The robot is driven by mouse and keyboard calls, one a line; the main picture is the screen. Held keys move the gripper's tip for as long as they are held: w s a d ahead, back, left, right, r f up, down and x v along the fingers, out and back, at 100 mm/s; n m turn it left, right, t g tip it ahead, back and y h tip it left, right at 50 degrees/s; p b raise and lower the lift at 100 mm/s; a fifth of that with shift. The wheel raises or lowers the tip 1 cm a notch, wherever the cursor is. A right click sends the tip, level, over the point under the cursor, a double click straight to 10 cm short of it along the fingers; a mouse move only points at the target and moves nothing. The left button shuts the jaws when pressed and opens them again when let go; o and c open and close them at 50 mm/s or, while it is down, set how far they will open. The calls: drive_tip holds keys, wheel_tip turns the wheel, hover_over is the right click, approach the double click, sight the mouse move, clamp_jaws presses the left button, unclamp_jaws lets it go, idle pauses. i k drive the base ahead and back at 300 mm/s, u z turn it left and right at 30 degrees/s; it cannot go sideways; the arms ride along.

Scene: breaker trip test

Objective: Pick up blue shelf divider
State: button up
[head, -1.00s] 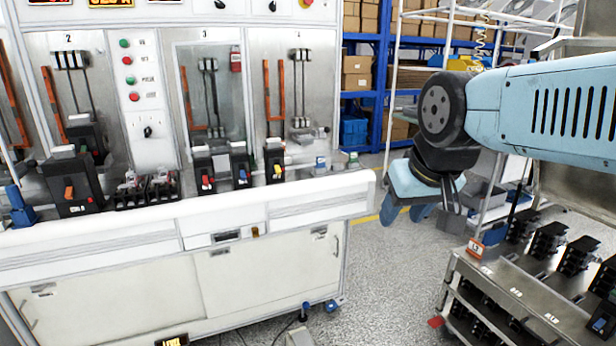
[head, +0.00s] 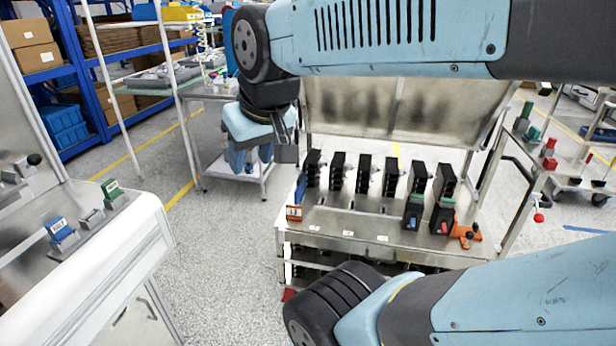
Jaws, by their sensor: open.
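A thin blue upright piece (head: 300,188), which looks like the blue shelf divider, stands at the left end of the metal cart's top (head: 345,222), behind an orange-red label block (head: 294,213). My gripper (head: 252,168) points down, left of the cart and apart from the blue piece. It is open, with no object seen between its fingers. Part of the gripper is hidden by its own wrist.
Several black breakers (head: 337,172) stand in a row on the cart, right of the blue piece. An orange clamp-like part (head: 465,234) sits at the right end. A white test bench (head: 110,260) is at left. Speckled floor (head: 220,250) lies between bench and cart.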

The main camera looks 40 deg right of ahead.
sight(299, 194)
drive_tip(key=z, duration=0.55)
drive_tip(key=i, duration=1.05)
drive_tip(key=z, duration=0.7)
drive_tip(key=k, duration=0.9)
drive_tip(key=z, duration=0.2)
drive_tip(key=i, duration=0.9)
drive_tip(key=u, duration=0.1)
